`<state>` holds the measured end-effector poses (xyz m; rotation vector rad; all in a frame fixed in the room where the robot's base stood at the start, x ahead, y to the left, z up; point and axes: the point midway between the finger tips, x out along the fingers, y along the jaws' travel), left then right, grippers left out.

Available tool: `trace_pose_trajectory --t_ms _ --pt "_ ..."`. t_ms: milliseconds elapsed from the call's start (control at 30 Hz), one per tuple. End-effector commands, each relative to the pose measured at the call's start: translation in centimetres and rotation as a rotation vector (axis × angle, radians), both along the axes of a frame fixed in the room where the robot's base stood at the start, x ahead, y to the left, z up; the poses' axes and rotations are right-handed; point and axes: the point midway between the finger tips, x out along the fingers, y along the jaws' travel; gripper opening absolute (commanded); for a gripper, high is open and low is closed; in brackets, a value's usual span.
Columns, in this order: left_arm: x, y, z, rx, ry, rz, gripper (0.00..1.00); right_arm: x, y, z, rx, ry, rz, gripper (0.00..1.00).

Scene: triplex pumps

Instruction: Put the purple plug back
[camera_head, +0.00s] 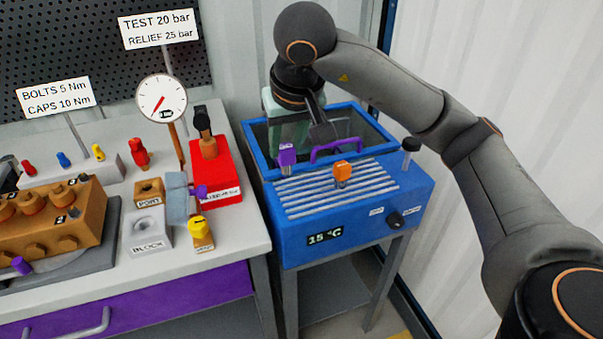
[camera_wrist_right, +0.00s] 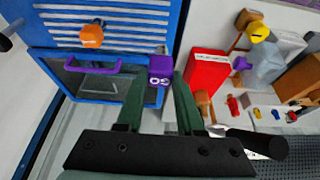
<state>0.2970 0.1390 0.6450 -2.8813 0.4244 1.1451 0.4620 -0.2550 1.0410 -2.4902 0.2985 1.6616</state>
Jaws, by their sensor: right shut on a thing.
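A purple plug with white marking (camera_wrist_right: 160,70) sits between the fingertips of my right gripper (camera_wrist_right: 157,82), which is shut on it. In the head view the same plug (camera_head: 287,154) shows at the left front edge of the blue bath's tank, below the right gripper (camera_head: 287,142). I cannot tell whether it touches the bath. Another small purple piece (camera_head: 21,265) is at the front of the brown pump block (camera_head: 60,220), and a purple part (camera_head: 199,192) is beside the grey block. My left gripper is not in view.
The blue bath (camera_head: 350,215) has a purple handle (camera_head: 336,148), an orange piece (camera_head: 342,172) on its slats and a 15 °C display. A red box (camera_head: 214,175), a gauge (camera_head: 162,98) and a yellow piece (camera_head: 200,233) stand on the bench to the left.

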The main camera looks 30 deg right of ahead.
Motion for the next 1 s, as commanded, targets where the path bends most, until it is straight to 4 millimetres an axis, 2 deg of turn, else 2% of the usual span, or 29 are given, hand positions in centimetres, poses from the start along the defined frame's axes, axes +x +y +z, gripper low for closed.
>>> trace_pose_trajectory --t_ms 33,200,367,467,600,1000 --pt "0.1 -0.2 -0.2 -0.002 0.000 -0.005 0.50 0.2 -0.8 -1.5 -0.002 0.008 -0.002 0.00" --pt "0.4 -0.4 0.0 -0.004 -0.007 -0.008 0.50 0.9 -2.7 -3.7 -0.003 0.003 0.001 0.00" --pt "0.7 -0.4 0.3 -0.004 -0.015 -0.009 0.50 1.2 -3.3 -4.5 -0.001 0.002 0.003 0.00" --pt "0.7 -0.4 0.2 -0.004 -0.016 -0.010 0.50 1.5 -4.2 -5.6 -0.003 0.004 -0.002 0.00" --pt "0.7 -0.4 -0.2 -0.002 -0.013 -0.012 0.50 1.4 -3.9 -7.8 -0.003 0.004 0.003 0.00" --pt "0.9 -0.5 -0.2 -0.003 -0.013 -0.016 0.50 1.5 -3.9 -8.5 -0.001 0.000 0.004 0.00"
